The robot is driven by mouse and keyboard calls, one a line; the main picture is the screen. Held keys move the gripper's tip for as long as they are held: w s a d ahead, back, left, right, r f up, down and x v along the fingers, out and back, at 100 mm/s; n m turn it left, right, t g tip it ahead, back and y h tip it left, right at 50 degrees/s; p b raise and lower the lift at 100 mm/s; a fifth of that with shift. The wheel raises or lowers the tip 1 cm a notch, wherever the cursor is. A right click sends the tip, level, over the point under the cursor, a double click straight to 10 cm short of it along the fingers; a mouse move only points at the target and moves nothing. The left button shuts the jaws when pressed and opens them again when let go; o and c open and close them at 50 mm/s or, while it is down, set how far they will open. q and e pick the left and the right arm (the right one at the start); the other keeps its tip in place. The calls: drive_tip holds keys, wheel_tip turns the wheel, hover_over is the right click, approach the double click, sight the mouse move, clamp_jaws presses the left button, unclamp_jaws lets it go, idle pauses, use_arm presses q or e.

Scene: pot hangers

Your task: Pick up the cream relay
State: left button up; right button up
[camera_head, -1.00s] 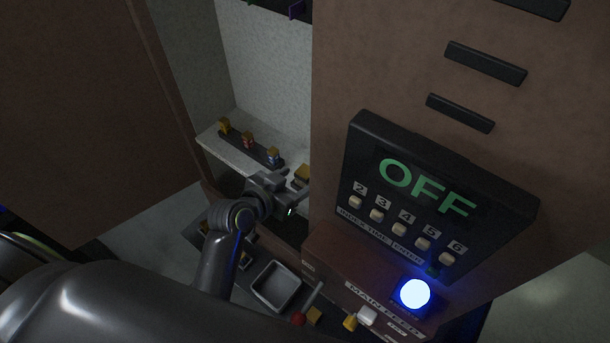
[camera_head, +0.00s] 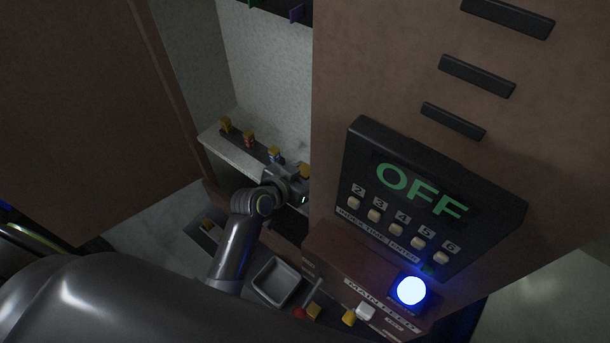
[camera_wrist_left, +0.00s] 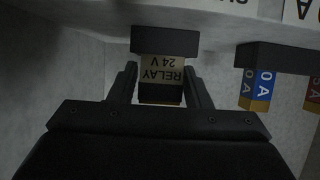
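The cream relay (camera_wrist_left: 163,72), its label reading "RELAY 24 V" upside down, sits against a dark socket (camera_wrist_left: 165,40) in the left wrist view. The fingers of my left gripper (camera_wrist_left: 162,88) stand on either side of it, with narrow gaps visible near its close end, and look open. My right gripper is out of view.
A dark rail with yellow-ended fuses (camera_head: 249,139) lies on the white shelf (camera_head: 228,155); a blue fuse (camera_wrist_left: 264,84) is right of the gripper in the wrist view. The cabinet wall is close on the right. A grey tray (camera_head: 277,282) and the control panel (camera_head: 430,200) stand nearer.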

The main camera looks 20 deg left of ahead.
use_arm(q)
drive_tip(key=c, duration=0.7)
drive_tip(key=shift+r, duration=0.1)
